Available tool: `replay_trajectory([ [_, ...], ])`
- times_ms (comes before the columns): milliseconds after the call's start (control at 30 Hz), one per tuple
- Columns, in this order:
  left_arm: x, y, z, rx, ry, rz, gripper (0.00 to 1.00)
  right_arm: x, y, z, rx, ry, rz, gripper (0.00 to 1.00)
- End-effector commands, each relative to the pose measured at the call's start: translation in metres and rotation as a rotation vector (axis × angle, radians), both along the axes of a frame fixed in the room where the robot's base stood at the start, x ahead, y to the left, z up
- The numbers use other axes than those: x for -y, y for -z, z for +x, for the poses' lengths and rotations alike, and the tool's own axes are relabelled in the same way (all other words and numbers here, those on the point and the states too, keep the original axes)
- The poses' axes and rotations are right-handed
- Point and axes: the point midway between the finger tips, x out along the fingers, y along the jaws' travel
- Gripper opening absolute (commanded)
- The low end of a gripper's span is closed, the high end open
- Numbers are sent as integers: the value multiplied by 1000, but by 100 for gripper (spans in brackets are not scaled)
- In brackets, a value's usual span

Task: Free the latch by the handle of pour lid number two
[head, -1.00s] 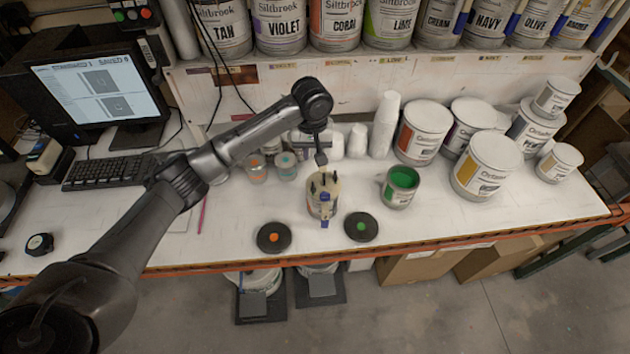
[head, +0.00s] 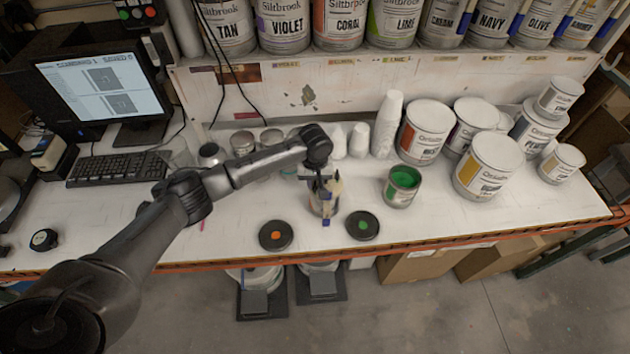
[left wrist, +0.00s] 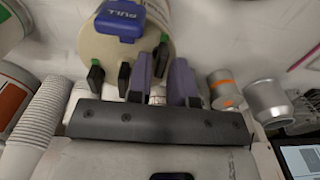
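A beige round container (head: 317,207) stands on the bench, with dark upright pieces on its top and a blue tab (head: 326,222) on its front side. In the left wrist view, the tab (left wrist: 119,20) reads PULL and lies on the rim of the beige top (left wrist: 98,47). Dark pieces with green marks stand near that rim. My left gripper (head: 322,186) is over the container. In the left wrist view its two purple-grey fingers (left wrist: 162,66) are apart, with a dark piece showing near the gap. I cannot tell if they touch it. The lid number is not readable. My right gripper is out of view.
Black discs with an orange dot (head: 276,235) and a green dot (head: 362,225) lie in front of the container. An open can of green paint (head: 398,196) stands to its right. Paper cups (head: 386,125) and small jars (head: 243,143) stand behind. The bench's front right is clear.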

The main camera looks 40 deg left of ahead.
Motion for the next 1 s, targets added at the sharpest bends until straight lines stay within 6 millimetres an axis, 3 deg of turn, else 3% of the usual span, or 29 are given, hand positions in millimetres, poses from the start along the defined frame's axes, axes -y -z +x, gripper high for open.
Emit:
replay_trajectory([
  [400,0,5,0,-1,1,1,20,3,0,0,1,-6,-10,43],
  [600,0,5,0,-1,1,1,1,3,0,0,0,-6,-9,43],
  [1000,0,2,-1,-1,-26,-1,0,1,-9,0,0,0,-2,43],
])
